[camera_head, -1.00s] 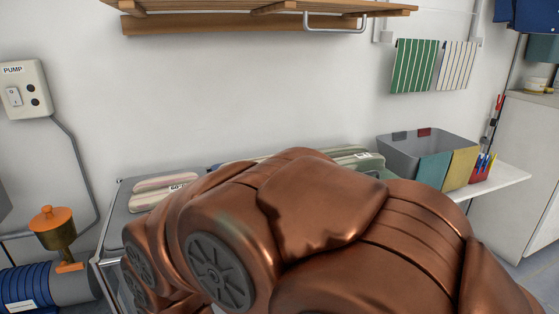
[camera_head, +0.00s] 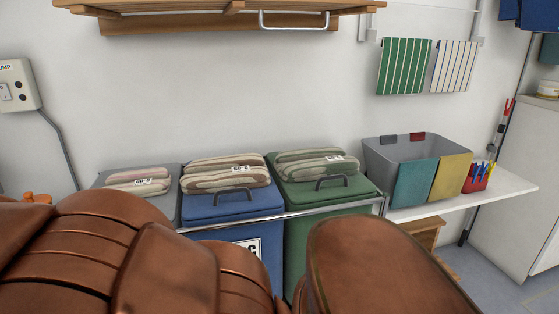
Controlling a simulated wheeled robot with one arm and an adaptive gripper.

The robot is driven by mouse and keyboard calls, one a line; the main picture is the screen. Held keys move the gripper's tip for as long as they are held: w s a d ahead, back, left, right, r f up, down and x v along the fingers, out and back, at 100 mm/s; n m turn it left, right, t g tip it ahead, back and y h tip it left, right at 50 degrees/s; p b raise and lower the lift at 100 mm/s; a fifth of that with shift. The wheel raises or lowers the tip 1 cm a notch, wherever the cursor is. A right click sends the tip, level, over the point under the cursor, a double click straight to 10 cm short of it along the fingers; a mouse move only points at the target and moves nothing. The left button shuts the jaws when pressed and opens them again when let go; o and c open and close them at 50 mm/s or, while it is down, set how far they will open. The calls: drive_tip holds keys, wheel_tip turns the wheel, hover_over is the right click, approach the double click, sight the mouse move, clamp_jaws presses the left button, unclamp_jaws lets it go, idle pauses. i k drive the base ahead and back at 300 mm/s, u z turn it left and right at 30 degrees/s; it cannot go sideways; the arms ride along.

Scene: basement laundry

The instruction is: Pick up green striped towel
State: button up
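A folded striped towel in grey-green and cream (camera_head: 313,164) lies on the lid of the green bin (camera_head: 350,190), right of centre, with a small white label on it. A green cloth with thin white stripes (camera_head: 404,66) hangs on the wall at the upper right. My copper-coloured arm fills the bottom of the view, in front of the bins. My gripper is not in view, so its opening and its place relative to the towels cannot be seen.
Other folded striped towels lie on the blue bin (camera_head: 222,208) and the grey bin (camera_head: 172,202). A metal rail (camera_head: 300,212) runs along the bins' front. A grey basket (camera_head: 380,151) with cloths over its rim stands on a white shelf (camera_head: 510,188). A wooden rack (camera_head: 200,22) hangs above.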

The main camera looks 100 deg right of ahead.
sight(310, 163)
drive_tip(key=u, duration=0.05)
drive_tip(key=k, duration=1.9)
drive_tip(key=z, duration=0.35)
